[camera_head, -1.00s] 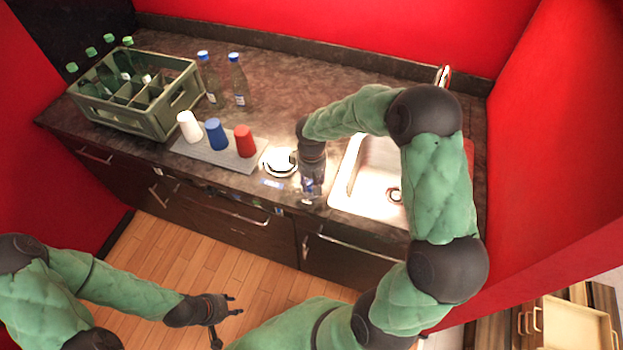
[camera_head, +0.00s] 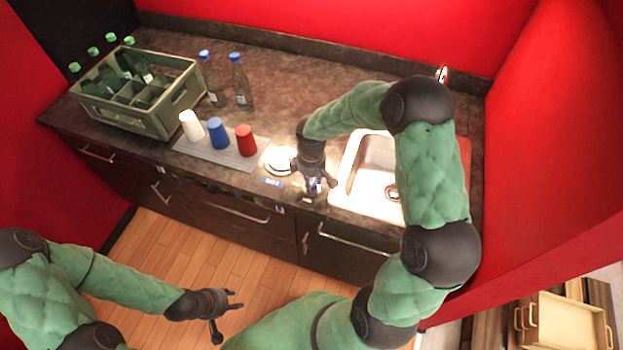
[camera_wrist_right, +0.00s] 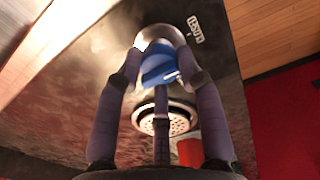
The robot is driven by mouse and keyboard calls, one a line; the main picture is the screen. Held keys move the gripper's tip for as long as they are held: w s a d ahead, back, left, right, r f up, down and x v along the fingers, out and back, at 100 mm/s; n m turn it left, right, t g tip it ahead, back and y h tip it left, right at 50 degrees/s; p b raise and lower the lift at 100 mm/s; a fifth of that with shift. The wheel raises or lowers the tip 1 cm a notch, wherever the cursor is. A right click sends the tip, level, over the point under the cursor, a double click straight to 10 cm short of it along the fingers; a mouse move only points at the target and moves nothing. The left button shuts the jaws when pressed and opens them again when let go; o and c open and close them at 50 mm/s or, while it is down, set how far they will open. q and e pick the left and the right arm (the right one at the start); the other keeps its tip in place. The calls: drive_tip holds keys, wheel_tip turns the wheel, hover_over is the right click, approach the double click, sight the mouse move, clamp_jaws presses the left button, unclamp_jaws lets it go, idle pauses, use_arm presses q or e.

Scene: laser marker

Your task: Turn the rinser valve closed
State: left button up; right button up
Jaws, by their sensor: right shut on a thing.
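The rinser valve has a blue handle (camera_wrist_right: 158,68), seen in the right wrist view between the fingers of my right gripper (camera_wrist_right: 160,50). The gripper is shut on this handle. In the head view my right gripper (camera_head: 314,190) is at the counter's front edge and mostly covers the valve. The round, perforated rinser plate (camera_wrist_right: 152,120) lies beside it; it is the pale disc (camera_head: 278,160) left of the gripper in the head view. A small white label (camera_wrist_right: 195,30) near the handle appears to read "CLOSED". My left gripper (camera_head: 238,301) is open and empty over the floor.
White, blue (camera_head: 218,134) and red cups stand on a grey mat (camera_head: 190,153) left of the rinser. A sink (camera_head: 352,178) is to the right. A green bottle crate (camera_head: 160,122) and two bottles (camera_head: 240,82) stand further left and back.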

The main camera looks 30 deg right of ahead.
drive_tip(key=o, duration=1.1)
drive_tip(key=shift+o, duration=0.2)
wheel_tip(320, 180, up, 12)
idle(0.4)
